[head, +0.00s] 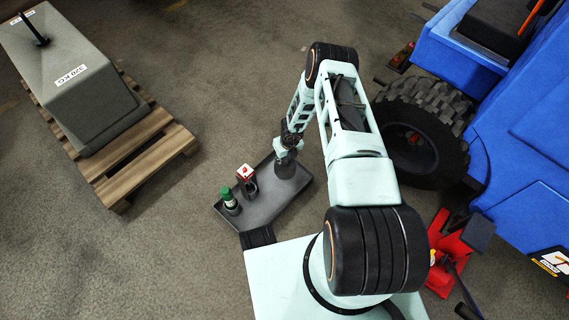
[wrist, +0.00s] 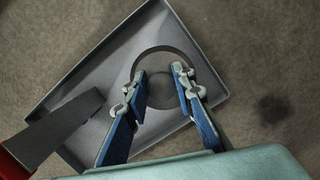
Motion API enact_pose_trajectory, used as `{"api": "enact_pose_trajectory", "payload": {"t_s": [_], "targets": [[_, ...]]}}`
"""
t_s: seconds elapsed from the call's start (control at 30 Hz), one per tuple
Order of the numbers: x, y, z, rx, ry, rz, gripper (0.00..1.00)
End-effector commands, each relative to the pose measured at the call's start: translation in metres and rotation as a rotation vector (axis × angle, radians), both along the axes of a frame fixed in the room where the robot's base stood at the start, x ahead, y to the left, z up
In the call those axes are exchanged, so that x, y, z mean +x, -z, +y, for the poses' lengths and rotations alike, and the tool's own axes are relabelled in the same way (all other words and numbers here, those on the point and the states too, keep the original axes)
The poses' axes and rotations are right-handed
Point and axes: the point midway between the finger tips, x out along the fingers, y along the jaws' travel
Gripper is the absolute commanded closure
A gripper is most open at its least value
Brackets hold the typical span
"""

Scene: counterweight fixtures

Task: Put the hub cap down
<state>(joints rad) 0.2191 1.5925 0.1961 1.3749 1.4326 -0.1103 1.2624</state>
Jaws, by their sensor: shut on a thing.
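The hub cap (head: 285,168) is a plain grey disc just below my gripper (head: 288,149) in the head view, at the right part of a dark grey tray (head: 258,213). In the wrist view the round grey hub cap (wrist: 162,88) shows between and around the two fingers of my gripper (wrist: 161,72), over the tray (wrist: 90,72). My gripper is shut on the hub cap. I cannot tell whether the cap touches the tray floor.
A red-and-white item (head: 246,174) and a green-capped bottle (head: 230,199) stand at the tray's left. A concrete counterweight (head: 75,90) sits on a wooden pallet (head: 150,150) at left. A blue vehicle (head: 520,120) with a big tyre (head: 425,125) and a red jack (head: 445,250) are at right.

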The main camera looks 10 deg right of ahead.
Motion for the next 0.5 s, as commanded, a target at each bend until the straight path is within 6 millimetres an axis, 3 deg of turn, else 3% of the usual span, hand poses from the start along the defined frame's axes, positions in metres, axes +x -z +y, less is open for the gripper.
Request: {"api": "enact_pose_trajectory", "payload": {"t_s": [0.27,0.4,0.5], "targets": [[0.007,0.01,-0.001,0.001,0.0,-0.003,1.0],[0.006,0.032,-0.001,0.002,0.001,-0.002,1.0],[0.007,0.037,-0.001,0.0,-0.001,-0.003,1.0]]}}
